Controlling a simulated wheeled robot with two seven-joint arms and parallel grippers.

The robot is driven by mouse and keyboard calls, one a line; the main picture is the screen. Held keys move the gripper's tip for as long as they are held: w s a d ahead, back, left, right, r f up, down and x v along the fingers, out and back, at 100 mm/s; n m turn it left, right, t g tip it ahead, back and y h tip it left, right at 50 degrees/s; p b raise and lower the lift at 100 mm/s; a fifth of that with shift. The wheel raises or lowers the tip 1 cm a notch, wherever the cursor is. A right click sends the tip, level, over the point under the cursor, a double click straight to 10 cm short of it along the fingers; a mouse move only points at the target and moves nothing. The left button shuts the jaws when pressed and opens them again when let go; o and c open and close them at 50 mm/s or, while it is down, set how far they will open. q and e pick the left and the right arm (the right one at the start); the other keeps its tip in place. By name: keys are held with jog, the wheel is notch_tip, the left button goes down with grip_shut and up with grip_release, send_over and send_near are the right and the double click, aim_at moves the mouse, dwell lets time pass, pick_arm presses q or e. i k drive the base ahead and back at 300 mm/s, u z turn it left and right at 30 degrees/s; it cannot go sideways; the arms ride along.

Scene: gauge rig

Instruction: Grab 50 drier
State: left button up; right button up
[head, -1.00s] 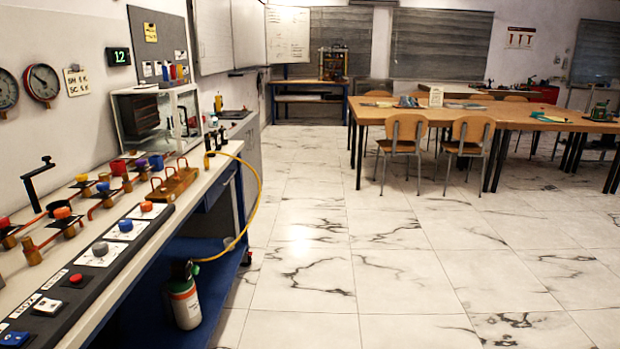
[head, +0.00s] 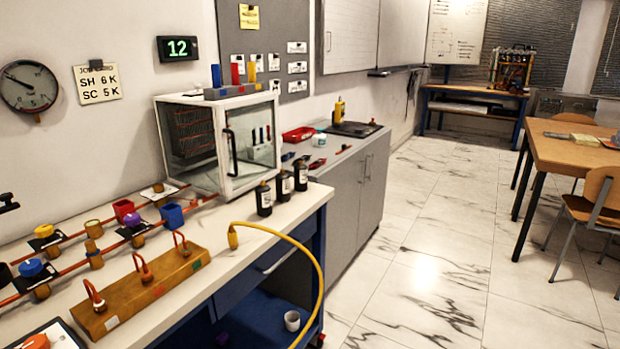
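No thing in view is readable as the 50 drier. Three dark cylinders with pale labels stand in a row at the bench's far right corner: a front one (head: 264,199), a middle one (head: 283,183) and a rear one (head: 300,176). Their label text is too small to read. Behind them stands a white-framed glass cabinet (head: 212,181) with a dark finned unit and several small upright items inside. Neither of my grippers is in view.
The white bench (head: 215,236) carries a wooden block (head: 142,289) with hooked copper tubes and pipes with coloured knobs. A yellow hose (head: 314,262) hangs off its right edge. A grey cabinet (head: 345,188) stands beyond. The tiled floor (head: 430,265) is open at right.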

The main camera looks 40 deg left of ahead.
aim_at(262, 192)
jog(key=i, duration=2.05)
jog(key=u, duration=2.2)
